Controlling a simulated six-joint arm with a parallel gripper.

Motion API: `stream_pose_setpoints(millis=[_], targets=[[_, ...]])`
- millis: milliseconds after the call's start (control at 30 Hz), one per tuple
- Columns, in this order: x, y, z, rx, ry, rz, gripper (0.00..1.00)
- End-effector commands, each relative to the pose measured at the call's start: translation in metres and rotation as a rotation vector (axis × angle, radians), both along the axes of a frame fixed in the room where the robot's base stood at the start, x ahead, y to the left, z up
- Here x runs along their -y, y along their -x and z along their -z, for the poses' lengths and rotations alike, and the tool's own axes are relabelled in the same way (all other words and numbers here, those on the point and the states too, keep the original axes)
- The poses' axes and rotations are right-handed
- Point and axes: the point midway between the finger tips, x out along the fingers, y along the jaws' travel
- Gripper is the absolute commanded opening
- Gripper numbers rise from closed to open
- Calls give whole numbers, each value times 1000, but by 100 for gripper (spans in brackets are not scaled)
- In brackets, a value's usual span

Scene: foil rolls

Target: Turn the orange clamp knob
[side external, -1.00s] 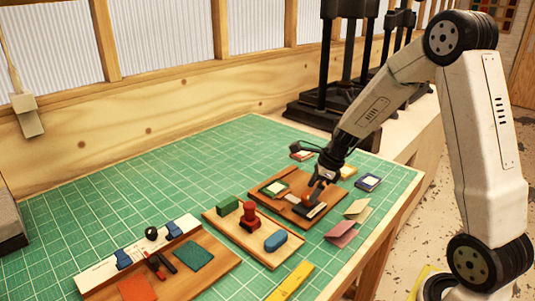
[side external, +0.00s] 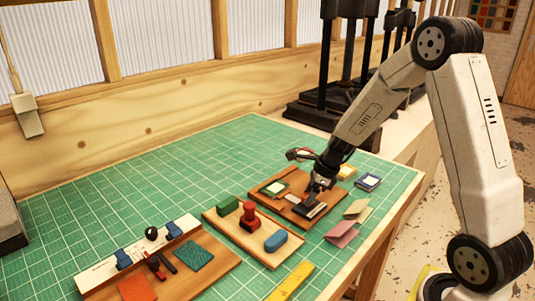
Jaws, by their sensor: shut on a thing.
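My gripper (side external: 314,192) points down over the far wooden board (side external: 262,188), at the dark clamp block (side external: 316,211) on the board's right part. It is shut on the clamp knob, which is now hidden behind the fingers. A green-framed square (side external: 275,188) lies on the left part of the same board, with a pale strip beside it.
A near board (side external: 215,275) holds a white strip and colored squares. Colored cards (side external: 341,234) lie at right. The mat's far left is clear.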

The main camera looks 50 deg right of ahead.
Motion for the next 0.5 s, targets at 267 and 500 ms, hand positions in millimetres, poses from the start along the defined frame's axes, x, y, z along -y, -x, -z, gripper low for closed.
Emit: stream_pose_setpoints(millis=[267,500], targets=[[0,0,0,1,1,-31,0],[1,-1,-1,0,0,-138,0]])
